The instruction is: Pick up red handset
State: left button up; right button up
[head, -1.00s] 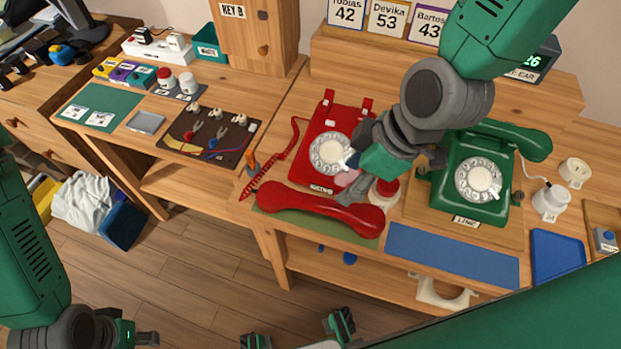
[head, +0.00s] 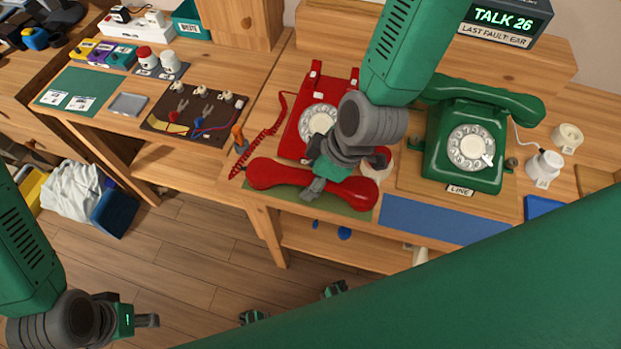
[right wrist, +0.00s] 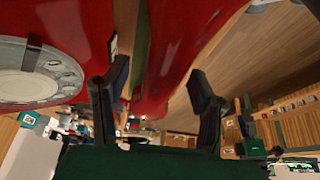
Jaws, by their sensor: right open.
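The red handset (head: 268,173) lies off its cradle on the olive mat (head: 347,208) at the table's front edge. It also shows in the right wrist view (right wrist: 178,45). The red dial phone (head: 291,133) stands just behind it, with its cradle empty. My right gripper (head: 318,187) is over the middle of the handset and hides part of it. In the right wrist view its open fingers (right wrist: 160,82) stand apart with the handset ahead between them; I cannot tell whether they touch it. My left gripper (head: 147,321) is low at the left, away from the table; its opening is unclear.
A green dial phone (head: 463,145) with its handset on top stands to the right. A blue mat (head: 440,220) lies in front of it. A red coiled cord (head: 262,140) runs left of the red phone. A dark tool board (head: 196,113) lies further left.

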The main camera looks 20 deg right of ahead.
jog(key=shift+w+a+f, duration=0.1)
jog(key=shift+a+f, duration=0.05)
jog(key=shift+f, duration=0.35)
jog(key=shift+r, duration=0.1)
grip_shut()
jog(key=shift+r, duration=0.1)
